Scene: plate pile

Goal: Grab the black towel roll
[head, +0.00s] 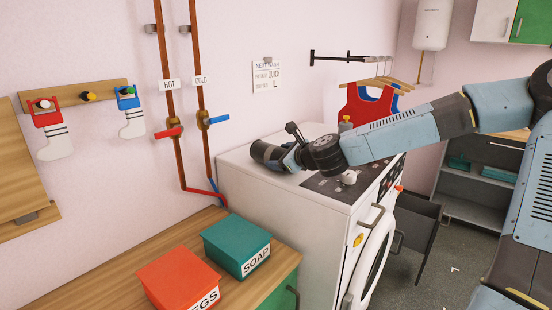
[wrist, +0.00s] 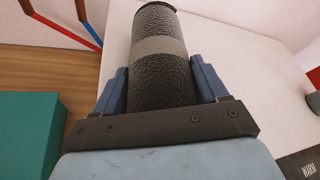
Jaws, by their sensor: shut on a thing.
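The black towel roll (wrist: 158,75) is a dark textured cylinder with a grey band around its middle. In the wrist view it lies between the two blue fingers of my gripper (wrist: 160,88), which are shut on it. In the head view the roll (head: 265,152) shows as a dark cylinder at the back left of the white washing machine's top. My gripper (head: 288,158) is at its right end there. The roll's near end is hidden by my gripper. I cannot tell whether the roll touches the machine top.
The white washing machine (head: 290,220) stands under my arm, with a control panel and knobs on top. A teal SOAP box (head: 236,245) and an orange box (head: 178,276) stand on the wooden counter (head: 120,285). Copper pipes (head: 205,140) run down the wall behind the roll.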

